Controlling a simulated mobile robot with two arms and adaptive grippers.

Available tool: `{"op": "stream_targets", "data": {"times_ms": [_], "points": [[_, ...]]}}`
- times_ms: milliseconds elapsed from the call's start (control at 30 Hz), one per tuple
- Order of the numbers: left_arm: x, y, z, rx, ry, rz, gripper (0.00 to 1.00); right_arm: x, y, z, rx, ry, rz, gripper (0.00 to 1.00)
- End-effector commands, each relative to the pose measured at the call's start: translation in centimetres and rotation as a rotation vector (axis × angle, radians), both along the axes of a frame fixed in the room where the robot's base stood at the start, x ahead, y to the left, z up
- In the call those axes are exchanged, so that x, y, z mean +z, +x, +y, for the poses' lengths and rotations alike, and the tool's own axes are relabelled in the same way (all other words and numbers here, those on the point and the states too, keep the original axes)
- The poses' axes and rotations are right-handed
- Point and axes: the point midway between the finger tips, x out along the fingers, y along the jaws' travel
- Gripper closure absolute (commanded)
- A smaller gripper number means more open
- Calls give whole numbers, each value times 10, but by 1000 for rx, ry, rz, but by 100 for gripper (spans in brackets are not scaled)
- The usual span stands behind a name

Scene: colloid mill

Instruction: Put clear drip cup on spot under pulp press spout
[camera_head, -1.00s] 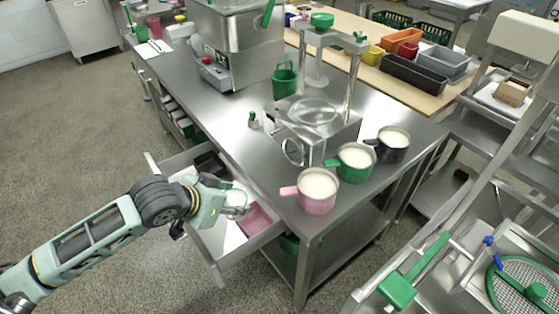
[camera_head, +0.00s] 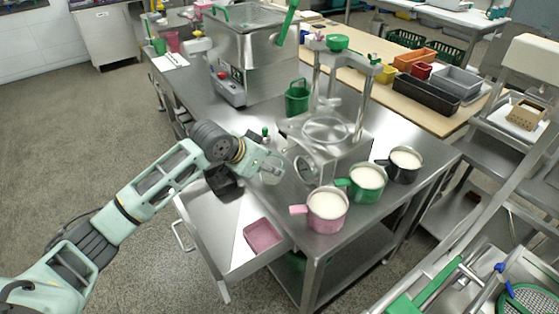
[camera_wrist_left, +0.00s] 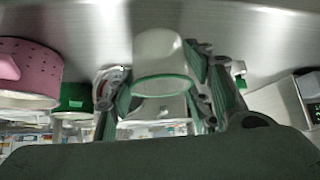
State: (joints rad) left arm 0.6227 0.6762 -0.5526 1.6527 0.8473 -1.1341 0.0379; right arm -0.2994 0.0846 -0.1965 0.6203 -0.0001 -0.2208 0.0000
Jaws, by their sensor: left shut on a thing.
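My left gripper (camera_head: 266,166) is shut on the clear drip cup (camera_wrist_left: 161,55), which has a green rim in the left wrist view. In the head view the cup (camera_head: 272,171) is faint between the fingers, above the counter's near edge. The steel press (camera_head: 325,140), with a round dial, two posts and a green top knob, stands just right of the gripper. A clear gap between cup and press is hard to judge. I cannot make out the spout or the marked spot. My right gripper is not in view.
Pink (camera_head: 327,207), green (camera_head: 367,181) and black (camera_head: 404,163) pots of white stuff stand right of the press. An open drawer (camera_head: 232,262) with a pink tray (camera_head: 262,235) juts out below my arm.

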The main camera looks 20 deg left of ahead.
Motion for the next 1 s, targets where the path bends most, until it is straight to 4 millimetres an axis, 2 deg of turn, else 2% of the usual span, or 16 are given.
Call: {"op": "stream_targets", "data": {"times_ms": [167,367,400,500,833,867,1000], "points": [[1,14,-8,-1,-2,0,75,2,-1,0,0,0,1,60],[2,43,-22,-1,0,-2,75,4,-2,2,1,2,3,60],[-7,41,-21,0,2,4,75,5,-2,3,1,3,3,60],[-15,40,-20,0,1,2,75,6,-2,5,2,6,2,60],[-17,40,-20,-1,1,1,75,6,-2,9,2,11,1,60],[-17,40,-20,-1,1,1,51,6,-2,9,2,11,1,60],[-17,40,-20,-1,1,1,39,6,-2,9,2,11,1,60]]}}
